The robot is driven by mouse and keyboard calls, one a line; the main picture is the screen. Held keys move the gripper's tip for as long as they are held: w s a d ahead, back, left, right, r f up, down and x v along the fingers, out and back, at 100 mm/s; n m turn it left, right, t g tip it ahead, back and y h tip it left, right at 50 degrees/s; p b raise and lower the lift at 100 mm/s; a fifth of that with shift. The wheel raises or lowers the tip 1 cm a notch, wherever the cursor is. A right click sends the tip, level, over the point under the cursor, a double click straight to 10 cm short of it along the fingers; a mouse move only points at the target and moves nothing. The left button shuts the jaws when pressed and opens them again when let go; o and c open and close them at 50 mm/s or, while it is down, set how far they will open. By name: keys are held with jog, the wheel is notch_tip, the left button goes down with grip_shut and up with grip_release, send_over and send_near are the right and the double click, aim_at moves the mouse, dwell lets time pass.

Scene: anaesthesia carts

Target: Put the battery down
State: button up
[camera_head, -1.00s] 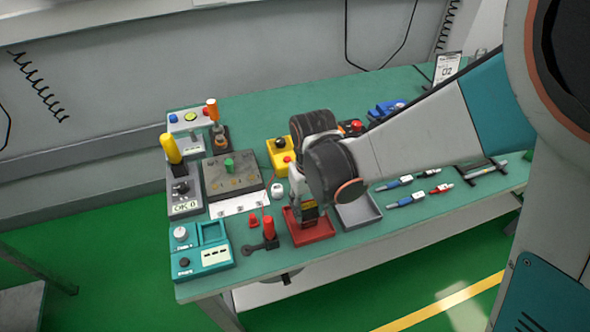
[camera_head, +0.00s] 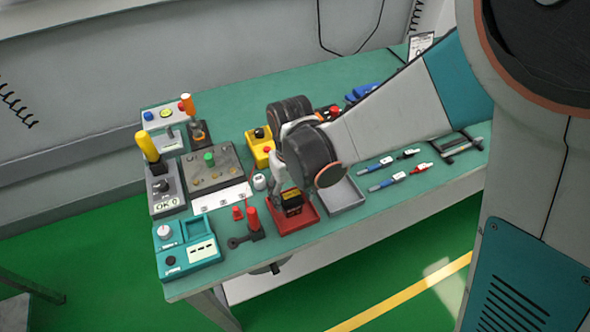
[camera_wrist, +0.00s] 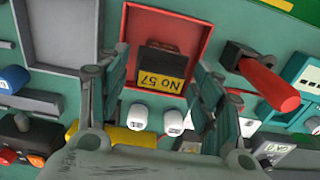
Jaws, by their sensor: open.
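The battery (camera_head: 292,202) is a black block with a yellow label reading "NO 57". It stands in the red tray (camera_head: 316,212) near the front edge of the green bench. In the wrist view the battery (camera_wrist: 163,64) is inside the red tray (camera_wrist: 204,32), with its label towards my gripper. My gripper (camera_wrist: 161,72) is open, one finger on each side of the battery, with gaps visible between fingers and battery. In the head view my gripper (camera_head: 289,187) is over the tray, and my wrist hides part of it.
A grey tray (camera_head: 344,197) is right of the red one. A red-handled tool (camera_head: 252,219) and a teal device (camera_head: 187,247) are to the left. A yellow box (camera_head: 259,147) is behind. Blue and red pens (camera_head: 395,179) lie to the right. Bare bench lies at the back.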

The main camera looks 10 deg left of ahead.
notch_tip(320, 180, up, 12)
jog(key=p, duration=0.7)
jog(key=shift+p, duration=0.35)
jog(key=shift+w, duration=0.1)
